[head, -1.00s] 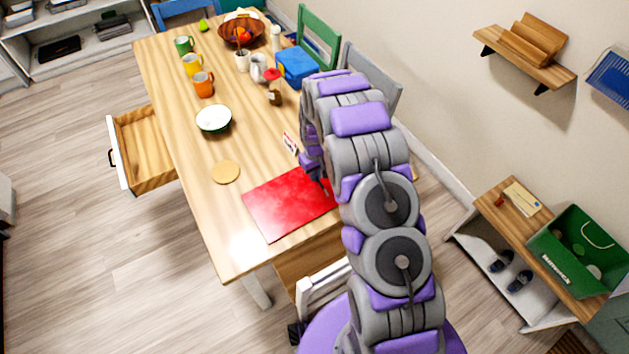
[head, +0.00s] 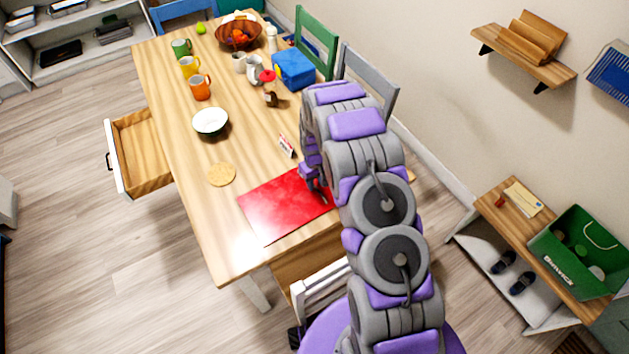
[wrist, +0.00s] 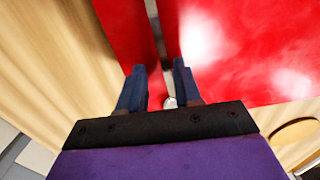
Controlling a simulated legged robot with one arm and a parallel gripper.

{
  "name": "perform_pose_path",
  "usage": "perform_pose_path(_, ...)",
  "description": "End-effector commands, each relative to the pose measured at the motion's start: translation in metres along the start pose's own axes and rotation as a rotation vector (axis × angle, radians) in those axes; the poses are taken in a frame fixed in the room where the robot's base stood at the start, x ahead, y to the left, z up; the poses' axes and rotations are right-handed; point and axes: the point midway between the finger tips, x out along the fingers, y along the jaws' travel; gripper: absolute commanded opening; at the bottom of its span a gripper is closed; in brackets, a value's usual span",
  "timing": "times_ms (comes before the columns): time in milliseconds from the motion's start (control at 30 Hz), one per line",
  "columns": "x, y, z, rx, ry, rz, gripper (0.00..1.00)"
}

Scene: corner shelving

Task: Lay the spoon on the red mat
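The red mat (head: 280,207) lies flat on the near end of the wooden table. It fills much of the wrist view (wrist: 240,55). My gripper (head: 318,190) is low over the mat's right part, partly hidden by my arm. In the wrist view my gripper (wrist: 160,68) has its two dark fingers apart, with red showing between them. A narrow grey object, seemingly the spoon (wrist: 167,64), shows between and beyond the fingertips; a pale bit shows lower between the fingers. I cannot tell whether the fingers touch it. The spoon cannot be made out in the head view.
A round tan coaster (head: 222,174) and a white bowl (head: 210,122) lie left of and beyond the mat. A small upright card (head: 286,146) stands behind it. Several mugs are farther back. An open drawer (head: 140,155) juts out left. A grey chair (head: 368,85) stands right.

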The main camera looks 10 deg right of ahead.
Motion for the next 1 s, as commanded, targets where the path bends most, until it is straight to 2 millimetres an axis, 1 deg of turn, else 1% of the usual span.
perform_pose_path(167, 0.000, -0.003, -0.001, -0.002, -0.001, 0.004, 0.35)
perform_pose_path(300, -0.002, -0.003, -0.001, -0.002, 0.000, 0.003, 0.35)
perform_pose_path(467, -0.014, 0.000, -0.001, -0.002, 0.003, 0.001, 0.35)
perform_pose_path(667, -0.047, 0.001, -0.001, -0.002, 0.005, 0.000, 0.35)
perform_pose_path(900, -0.097, -0.002, -0.002, -0.003, 0.004, 0.003, 0.35)
perform_pose_path(1000, -0.111, -0.003, -0.002, -0.003, 0.002, 0.004, 0.35)
